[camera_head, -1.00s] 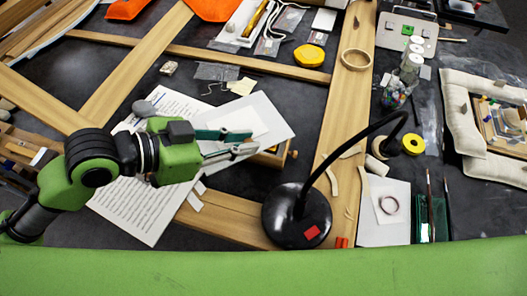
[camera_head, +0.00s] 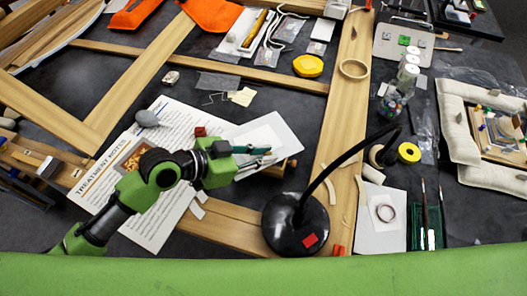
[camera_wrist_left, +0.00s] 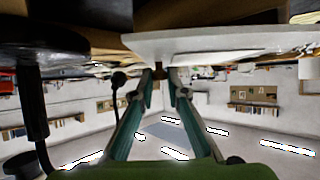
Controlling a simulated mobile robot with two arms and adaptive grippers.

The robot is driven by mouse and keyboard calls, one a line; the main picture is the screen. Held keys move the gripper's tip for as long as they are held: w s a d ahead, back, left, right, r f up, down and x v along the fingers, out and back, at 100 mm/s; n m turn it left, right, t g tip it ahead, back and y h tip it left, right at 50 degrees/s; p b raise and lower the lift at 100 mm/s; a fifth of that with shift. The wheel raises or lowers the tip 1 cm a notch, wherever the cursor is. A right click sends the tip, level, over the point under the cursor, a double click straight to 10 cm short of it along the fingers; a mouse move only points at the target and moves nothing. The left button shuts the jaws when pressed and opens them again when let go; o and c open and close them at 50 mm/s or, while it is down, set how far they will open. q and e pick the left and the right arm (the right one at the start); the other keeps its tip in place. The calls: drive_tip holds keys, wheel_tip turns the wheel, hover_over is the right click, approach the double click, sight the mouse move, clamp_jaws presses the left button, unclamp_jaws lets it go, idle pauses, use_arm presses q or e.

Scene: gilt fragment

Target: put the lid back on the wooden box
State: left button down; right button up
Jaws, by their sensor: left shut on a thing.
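The lid (camera_head: 284,135) looks like a flat white plate with a paler raised square. It lies over the wooden box (camera_head: 283,168), hiding most of it; a corner and a small side knob show at the lid's lower right. My left gripper (camera_head: 268,156) is at the lid's middle, its green fingers shut on the lid's small knob. In the left wrist view, which appears upside down, the fingers (camera_wrist_left: 159,80) close about a brown knob against the white lid (camera_wrist_left: 220,42). I cannot tell whether the lid touches the box. My right gripper is not in view.
A black lamp (camera_head: 295,225) stands close to the lower right of the box, its curved arm reaching up and right. Printed notes (camera_head: 130,215) lie at left beneath my arm. Wooden frame bars (camera_head: 345,120) border the area. A grey stone (camera_head: 147,118) rests on the notes.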

use_arm(q)
drive_tip(key=shift+f, duration=0.1)
drive_tip(key=shift+f+b, duration=0.35)
drive_tip(key=shift+f, duration=0.05)
drive_tip(key=c, duration=2)
unclamp_jaws()
